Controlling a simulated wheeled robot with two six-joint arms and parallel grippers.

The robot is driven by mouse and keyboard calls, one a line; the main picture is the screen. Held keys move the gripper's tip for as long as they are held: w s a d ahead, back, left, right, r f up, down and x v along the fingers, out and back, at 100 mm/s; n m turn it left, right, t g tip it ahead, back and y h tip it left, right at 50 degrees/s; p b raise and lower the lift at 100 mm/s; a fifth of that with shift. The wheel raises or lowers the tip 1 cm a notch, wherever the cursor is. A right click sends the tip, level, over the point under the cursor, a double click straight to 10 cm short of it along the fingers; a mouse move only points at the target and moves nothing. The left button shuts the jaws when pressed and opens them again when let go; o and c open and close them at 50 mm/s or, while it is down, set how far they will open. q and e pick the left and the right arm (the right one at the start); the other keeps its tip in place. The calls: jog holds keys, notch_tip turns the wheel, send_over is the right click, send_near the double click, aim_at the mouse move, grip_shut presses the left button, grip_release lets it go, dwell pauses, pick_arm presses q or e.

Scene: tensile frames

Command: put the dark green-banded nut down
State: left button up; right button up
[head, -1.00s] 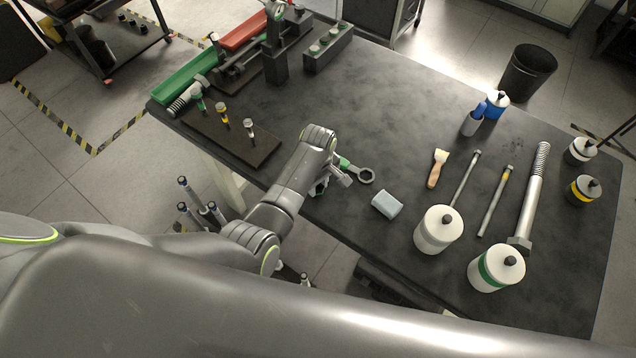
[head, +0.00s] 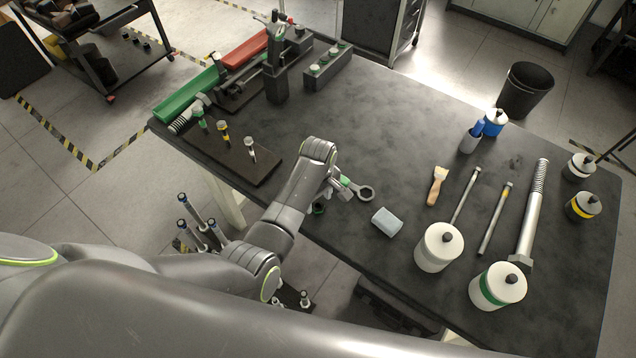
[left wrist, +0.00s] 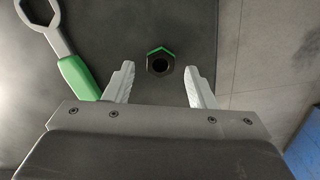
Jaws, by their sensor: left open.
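The dark nut with a green band (head: 318,208) lies on the tabletop close to its front edge. In the left wrist view the nut (left wrist: 160,63) shows its dark hole and a green edge, just beyond and between my fingertips. My left gripper (left wrist: 160,82) is open, with a finger on each side of the nut's line and a clear gap to it. In the head view my left gripper (head: 338,184) is just above the table beside the nut, partly hidden by my wrist. My right gripper is not in view.
A green-handled ring wrench (head: 364,192) lies next to the nut; it also shows in the left wrist view (left wrist: 76,74). White jars (head: 439,247), a brush (head: 437,186) and bolts stand or lie farther right. The table's middle is clear.

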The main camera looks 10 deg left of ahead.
pick_arm(q)
notch_tip(320, 180, up, 10)
jog(key=shift+b, duration=0.3)
dwell(0.5)
